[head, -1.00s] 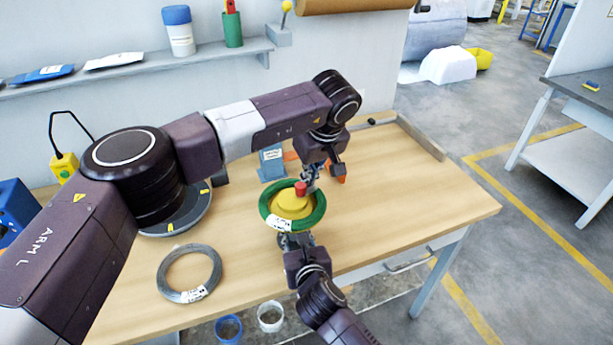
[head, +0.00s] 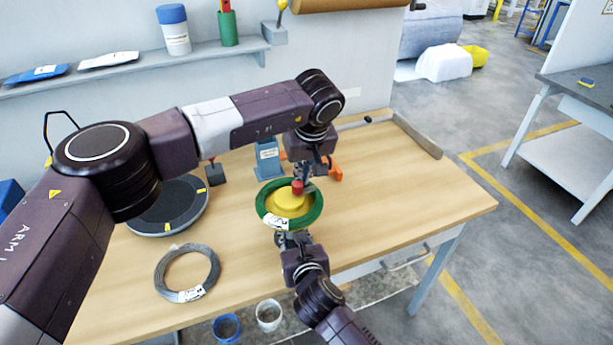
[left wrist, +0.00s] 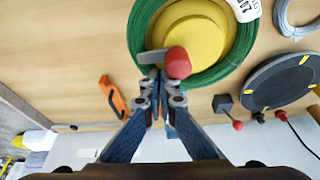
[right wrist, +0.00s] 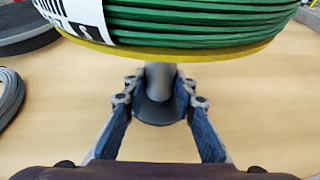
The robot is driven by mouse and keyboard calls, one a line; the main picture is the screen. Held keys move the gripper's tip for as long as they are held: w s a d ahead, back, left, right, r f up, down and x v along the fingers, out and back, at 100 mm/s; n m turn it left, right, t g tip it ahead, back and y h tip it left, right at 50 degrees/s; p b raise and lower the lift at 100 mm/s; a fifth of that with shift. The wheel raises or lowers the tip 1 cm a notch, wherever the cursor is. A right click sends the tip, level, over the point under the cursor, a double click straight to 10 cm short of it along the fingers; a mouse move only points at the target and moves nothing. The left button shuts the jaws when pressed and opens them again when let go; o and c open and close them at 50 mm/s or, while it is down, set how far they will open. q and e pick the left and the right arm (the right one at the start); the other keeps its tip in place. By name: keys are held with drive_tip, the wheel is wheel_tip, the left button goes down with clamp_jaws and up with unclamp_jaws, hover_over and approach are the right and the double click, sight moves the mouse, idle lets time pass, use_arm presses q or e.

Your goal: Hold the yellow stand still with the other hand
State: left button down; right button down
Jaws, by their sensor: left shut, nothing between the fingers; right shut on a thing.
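The yellow stand (head: 287,202) is upright on the table, with a green coil (head: 266,220) around its yellow top. Its round top also shows in the left wrist view (left wrist: 190,40). A grey crank arm with a red knob (left wrist: 178,62) sits over the top. My left gripper (left wrist: 158,84) is shut and empty, its tips right beside the crank and knob; I cannot tell if they touch. My right gripper (right wrist: 160,82) is shut on the stand's grey post (right wrist: 159,80) under the yellow disc. The post's upper end is hidden by the coil.
A grey coil (head: 160,277) lies on the table at the left, near a dark round turntable (head: 190,222). Behind the stand are a blue block (head: 268,162) and an orange tool (head: 336,174). The table's right side is clear.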

use_arm(q)
drive_tip(key=shift+w+a, duration=0.3)
drive_tip(key=shift+w, duration=0.6)
drive_tip(key=shift+w+a, duration=0.3)
drive_tip(key=shift+w, duration=0.6)
drive_tip(key=v, duration=1)
drive_tip(key=shift+w, duration=0.1)
use_arm(e)
drive_tip(key=c, duration=1.5)
unclamp_jaws()
